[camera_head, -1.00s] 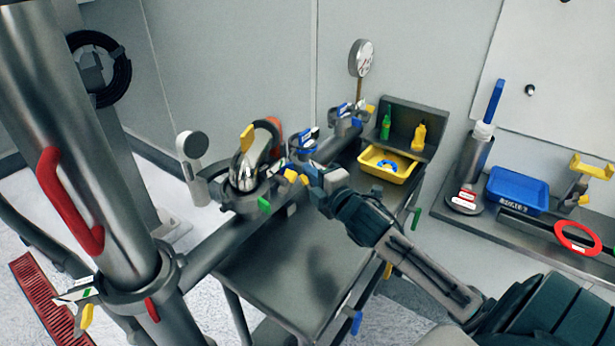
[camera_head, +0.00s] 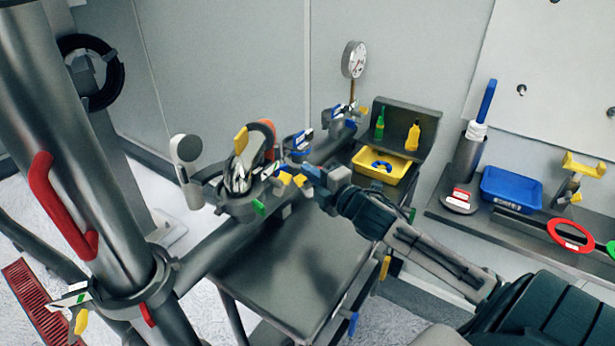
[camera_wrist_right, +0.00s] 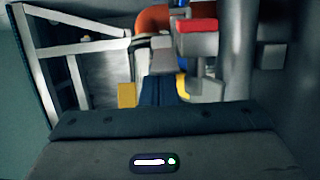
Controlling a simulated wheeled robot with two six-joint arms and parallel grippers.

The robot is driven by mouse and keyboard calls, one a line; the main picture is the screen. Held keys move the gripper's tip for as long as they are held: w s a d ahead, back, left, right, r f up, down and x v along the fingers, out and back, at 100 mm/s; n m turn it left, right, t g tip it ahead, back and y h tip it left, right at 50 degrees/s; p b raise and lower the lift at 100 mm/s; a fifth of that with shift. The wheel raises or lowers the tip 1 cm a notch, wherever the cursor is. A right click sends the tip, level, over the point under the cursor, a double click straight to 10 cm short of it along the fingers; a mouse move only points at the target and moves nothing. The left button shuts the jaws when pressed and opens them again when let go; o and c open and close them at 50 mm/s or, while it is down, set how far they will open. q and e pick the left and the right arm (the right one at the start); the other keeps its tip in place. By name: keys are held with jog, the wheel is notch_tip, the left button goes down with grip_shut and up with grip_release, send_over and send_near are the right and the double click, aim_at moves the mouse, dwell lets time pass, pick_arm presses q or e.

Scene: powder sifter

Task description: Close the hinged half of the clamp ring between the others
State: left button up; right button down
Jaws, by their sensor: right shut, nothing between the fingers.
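Several clamp rings sit along the grey pipe in the head view. The one between the others is a small metal ring with blue and yellow parts (camera_head: 297,145), beyond the large fitting. Whether its hinged half stands open is too small to tell. My right gripper (camera_head: 309,174) is shut and empty, just in front of and below this ring; I cannot tell whether it touches. In the right wrist view, my shut gripper (camera_wrist_right: 160,90) faces red, grey and yellow clamp parts close ahead. My left gripper is not in view.
A large fitting with a clamp (camera_head: 240,203) stands left of my right gripper. A farther clamp and gauge (camera_head: 354,60) stand behind. A yellow tray (camera_head: 398,174) is beyond my wrist. The grey tabletop (camera_head: 290,275) below is clear.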

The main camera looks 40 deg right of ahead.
jog(key=shift+d+n+y, duration=0.5)
jog(key=shift+y, duration=0.3)
